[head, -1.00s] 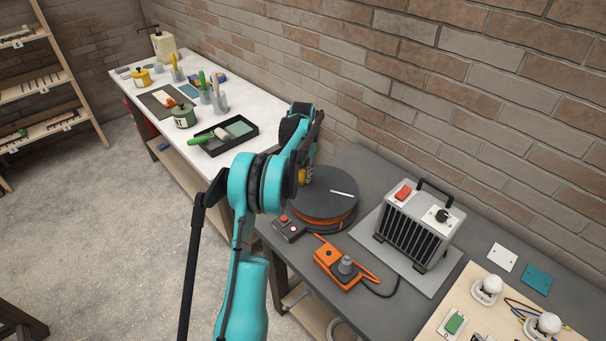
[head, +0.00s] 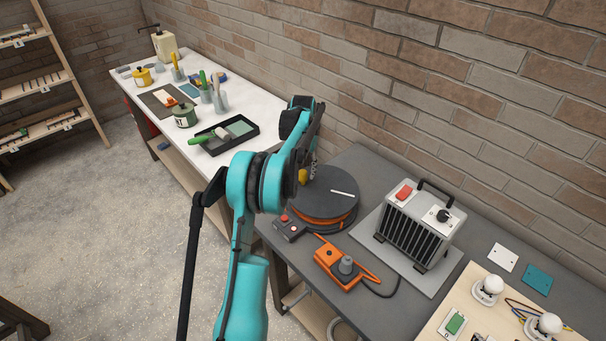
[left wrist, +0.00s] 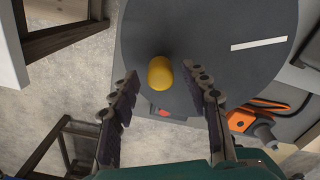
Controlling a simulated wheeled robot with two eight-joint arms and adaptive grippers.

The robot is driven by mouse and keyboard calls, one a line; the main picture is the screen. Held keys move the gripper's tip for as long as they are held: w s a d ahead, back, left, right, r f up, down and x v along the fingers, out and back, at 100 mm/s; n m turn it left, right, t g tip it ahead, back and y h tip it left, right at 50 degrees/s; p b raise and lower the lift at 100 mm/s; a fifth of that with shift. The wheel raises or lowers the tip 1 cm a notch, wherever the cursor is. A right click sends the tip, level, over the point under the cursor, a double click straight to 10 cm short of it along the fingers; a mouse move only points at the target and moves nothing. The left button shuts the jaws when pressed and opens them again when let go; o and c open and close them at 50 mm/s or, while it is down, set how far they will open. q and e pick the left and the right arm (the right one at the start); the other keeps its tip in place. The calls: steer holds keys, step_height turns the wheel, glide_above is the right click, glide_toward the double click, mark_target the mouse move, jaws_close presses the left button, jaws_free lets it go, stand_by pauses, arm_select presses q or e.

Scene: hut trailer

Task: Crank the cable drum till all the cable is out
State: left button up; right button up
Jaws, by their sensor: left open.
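The cable drum (head: 328,192) lies flat on the grey bench, a dark round disc with a white stripe and orange cable wound beneath it. Its yellow crank knob (head: 303,176) stands near the disc's left edge. In the left wrist view the knob (left wrist: 160,73) is just beyond and between the fingertips of my left gripper (left wrist: 168,80), which is open with a finger on either side and does not appear to touch it. In the head view my arm partly hides the gripper and the drum's left side. My right gripper is not in view.
An orange socket block (head: 340,266) with a plug and a small box with a red button (head: 289,227) sit in front of the drum. A heater (head: 419,225) stands to the right. A white table (head: 160,60) with paint things lies at the back left.

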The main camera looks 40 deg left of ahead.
arm_select(q)
step_height(320, 180, up, 10)
stand_by(0.3)
